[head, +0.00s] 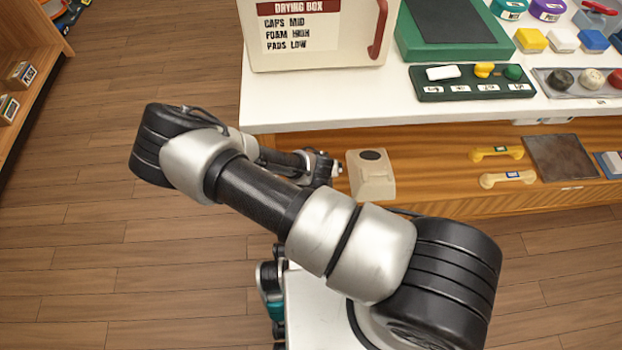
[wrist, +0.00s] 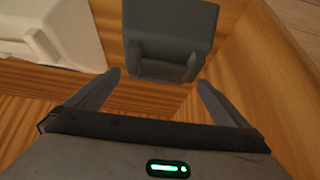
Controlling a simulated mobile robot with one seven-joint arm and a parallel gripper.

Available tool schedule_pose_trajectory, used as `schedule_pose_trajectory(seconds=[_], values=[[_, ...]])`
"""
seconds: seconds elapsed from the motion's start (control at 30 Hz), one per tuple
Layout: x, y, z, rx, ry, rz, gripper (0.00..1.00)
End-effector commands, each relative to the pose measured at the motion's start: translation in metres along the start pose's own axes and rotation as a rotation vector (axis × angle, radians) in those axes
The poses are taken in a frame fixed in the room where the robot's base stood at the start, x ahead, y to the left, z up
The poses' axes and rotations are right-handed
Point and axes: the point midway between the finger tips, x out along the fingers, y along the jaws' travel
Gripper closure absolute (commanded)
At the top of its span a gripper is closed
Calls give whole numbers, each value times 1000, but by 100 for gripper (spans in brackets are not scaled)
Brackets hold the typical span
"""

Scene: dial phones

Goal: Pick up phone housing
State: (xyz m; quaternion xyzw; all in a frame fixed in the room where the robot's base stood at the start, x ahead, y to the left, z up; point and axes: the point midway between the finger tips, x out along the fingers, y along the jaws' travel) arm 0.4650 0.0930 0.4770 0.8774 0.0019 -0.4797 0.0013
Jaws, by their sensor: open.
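A dark grey phone housing (wrist: 178,30) lies on the wooden surface in the wrist view, just beyond my gripper (wrist: 159,79) and roughly in line with the gap between its fingers. My fingers are open with nothing between them. A cream phone housing (wrist: 52,28) lies to the left of the grey one. In the head view a cream housing (head: 372,180) sits on the wooden shelf, right of my gripper (head: 334,168). The grey housing does not show in the head view; my arm may hide it.
The white counter (head: 310,105) overhangs the wooden shelf (head: 430,195). A yellow handset (head: 497,153), a cream handset (head: 508,178) and a dark square plate (head: 558,157) lie further right. A drying box (head: 325,55) stands on the counter. Wooden edges border the housings in the wrist view.

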Motion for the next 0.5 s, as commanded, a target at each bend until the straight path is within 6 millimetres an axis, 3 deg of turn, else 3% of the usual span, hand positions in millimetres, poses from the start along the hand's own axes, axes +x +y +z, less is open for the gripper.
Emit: schedule_pose_trajectory(seconds=[0.03,0.13,0.43,0.5], values=[[12,1,3,-4,1,1,0],[22,1,2,-2,0,1,0],[25,0,0,1,1,0,0],[25,0,0,1,1,0,10]])
